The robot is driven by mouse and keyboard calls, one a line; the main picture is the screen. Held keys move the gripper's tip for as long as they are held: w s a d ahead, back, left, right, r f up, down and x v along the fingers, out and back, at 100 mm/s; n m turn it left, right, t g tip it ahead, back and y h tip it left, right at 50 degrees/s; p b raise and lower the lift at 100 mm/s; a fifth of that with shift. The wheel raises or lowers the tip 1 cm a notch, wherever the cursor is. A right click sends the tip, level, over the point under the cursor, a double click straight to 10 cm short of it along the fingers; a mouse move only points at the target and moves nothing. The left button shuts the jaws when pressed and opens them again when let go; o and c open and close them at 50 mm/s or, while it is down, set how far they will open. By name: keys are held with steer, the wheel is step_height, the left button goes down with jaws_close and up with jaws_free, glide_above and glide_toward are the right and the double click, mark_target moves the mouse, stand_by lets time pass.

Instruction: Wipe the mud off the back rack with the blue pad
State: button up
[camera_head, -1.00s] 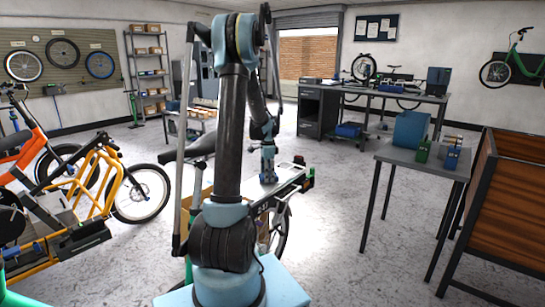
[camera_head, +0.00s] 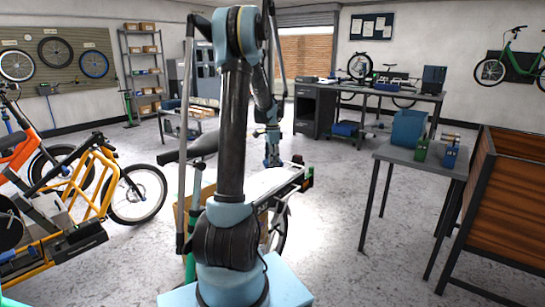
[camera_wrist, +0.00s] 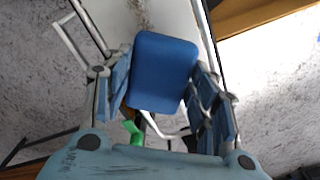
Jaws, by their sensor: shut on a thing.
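My gripper (camera_head: 272,160) hangs over the far part of the pale back rack (camera_head: 283,183) of a bike, partly hidden behind my arm. In the wrist view, my gripper (camera_wrist: 163,92) is shut on the blue pad (camera_wrist: 165,70), with a finger on each side of it. The pad is a rounded, plain blue block. The rack (camera_wrist: 182,16) shows there as a pale panel beyond the pad. Brown specks of mud (camera_wrist: 141,13) lie on the rack near the top of that view. I cannot tell whether the pad touches the rack.
An orange and yellow cargo bike (camera_head: 88,178) stands at left. A grey table (camera_head: 400,154) with a blue box (camera_head: 409,128) and small bottles is at right, beside a wooden crate (camera_head: 510,190). A workbench (camera_head: 390,92) stands behind.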

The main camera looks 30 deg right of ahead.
steer(key=shift+r, duration=1.25)
